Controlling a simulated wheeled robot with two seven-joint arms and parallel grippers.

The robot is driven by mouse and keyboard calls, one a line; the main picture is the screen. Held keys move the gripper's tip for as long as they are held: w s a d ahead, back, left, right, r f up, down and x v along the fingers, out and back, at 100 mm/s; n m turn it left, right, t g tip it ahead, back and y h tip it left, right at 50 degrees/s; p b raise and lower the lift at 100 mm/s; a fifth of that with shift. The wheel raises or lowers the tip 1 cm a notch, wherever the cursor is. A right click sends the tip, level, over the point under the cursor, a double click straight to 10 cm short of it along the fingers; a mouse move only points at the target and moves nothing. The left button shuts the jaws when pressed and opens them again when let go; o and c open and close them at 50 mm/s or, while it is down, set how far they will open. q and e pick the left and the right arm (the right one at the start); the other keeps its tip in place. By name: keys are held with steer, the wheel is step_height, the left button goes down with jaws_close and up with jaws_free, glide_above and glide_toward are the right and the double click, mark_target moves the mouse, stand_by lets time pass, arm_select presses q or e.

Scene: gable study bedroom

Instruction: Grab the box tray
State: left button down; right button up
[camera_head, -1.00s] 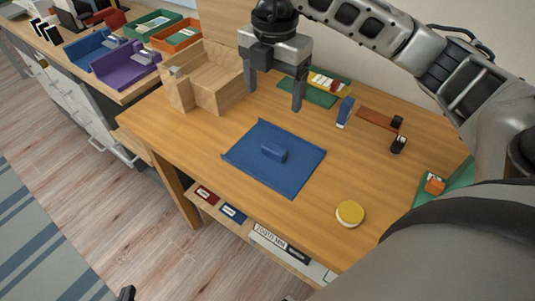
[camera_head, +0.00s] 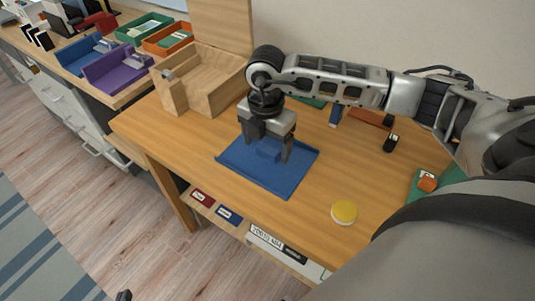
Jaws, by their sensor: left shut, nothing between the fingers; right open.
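A flat blue tray (camera_head: 284,184) with low raised edges lies on the wooden desk. It carries a small blue block-shaped handle (camera_head: 268,154) in its middle. I take this to be the box tray. My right gripper (camera_head: 267,153) points down over the tray, open, with one finger on each side of the handle. I cannot tell whether the fingers touch it. The gripper hides part of the tray's back edge. Only a dark tip of my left gripper (camera_head: 124,295) shows at the bottom left edge, shut and far from the tray.
A wooden box-like organizer (camera_head: 205,83) stands behind the tray to the left. A blue stapler-like item (camera_head: 335,115) and a black item (camera_head: 390,143) stand behind right. The desk between tray and lid is clear.

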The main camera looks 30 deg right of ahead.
steer(key=shift+f, duration=0.4)
steer(key=c, duration=1.1)
steer(key=shift+c, duration=0.2)
steer(key=shift+r, duration=0.15)
